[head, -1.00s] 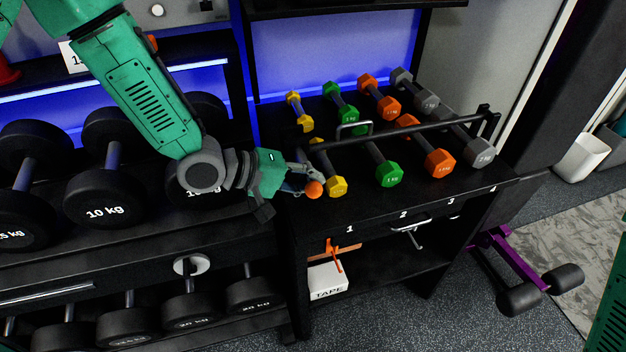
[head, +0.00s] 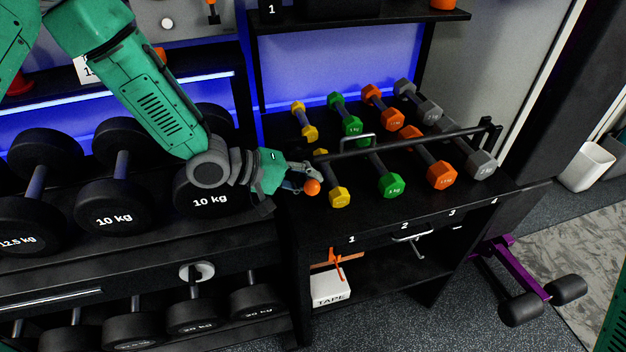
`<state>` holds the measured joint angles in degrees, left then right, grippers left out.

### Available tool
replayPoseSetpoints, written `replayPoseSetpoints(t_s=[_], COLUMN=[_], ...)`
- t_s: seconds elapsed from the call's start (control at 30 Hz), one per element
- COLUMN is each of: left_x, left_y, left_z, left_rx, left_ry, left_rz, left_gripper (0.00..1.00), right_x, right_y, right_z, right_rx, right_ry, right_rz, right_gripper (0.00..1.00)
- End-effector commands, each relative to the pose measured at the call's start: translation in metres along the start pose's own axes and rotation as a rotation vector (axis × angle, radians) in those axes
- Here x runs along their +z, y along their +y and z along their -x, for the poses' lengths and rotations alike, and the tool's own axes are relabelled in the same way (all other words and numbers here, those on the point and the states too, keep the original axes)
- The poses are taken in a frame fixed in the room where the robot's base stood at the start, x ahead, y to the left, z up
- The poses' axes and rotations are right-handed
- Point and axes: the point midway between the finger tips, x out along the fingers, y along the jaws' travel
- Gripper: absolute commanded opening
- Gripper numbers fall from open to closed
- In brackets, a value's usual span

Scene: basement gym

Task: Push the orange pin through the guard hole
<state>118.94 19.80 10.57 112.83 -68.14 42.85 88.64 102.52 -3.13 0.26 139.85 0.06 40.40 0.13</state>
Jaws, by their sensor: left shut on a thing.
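The orange pin shows as a round orange knob (head: 312,187) at the tips of my left gripper (head: 303,178). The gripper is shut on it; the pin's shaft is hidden. The guard is a black bar (head: 410,141) with a grey handle (head: 357,138), lying across the dumbbells on the black stand. Its left end is beside my gripper, close to the front yellow dumbbell (head: 339,196). The guard hole cannot be made out, and I cannot tell whether the pin touches the guard. My right gripper is not in view.
Yellow, green (head: 390,185), orange (head: 440,174) and grey dumbbells sit on the stand. Large black dumbbells (head: 113,207) fill the rack at left. A white TAPE box (head: 330,287) is on the lower shelf. A purple-framed bench (head: 520,270) stands at right.

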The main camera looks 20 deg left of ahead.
Motion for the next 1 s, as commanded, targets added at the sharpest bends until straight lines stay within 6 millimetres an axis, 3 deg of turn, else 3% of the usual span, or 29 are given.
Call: replayPoseSetpoints(t_s=[1.0], left_x=[-0.034], left_y=[-0.001], left_z=[0.001], left_rx=[-0.003], left_ry=[0.002], left_rz=[0.001], left_gripper=[0.0], right_x=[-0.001], right_y=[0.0], right_z=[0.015], right_rx=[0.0], right_ry=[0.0], right_rz=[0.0], right_gripper=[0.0])
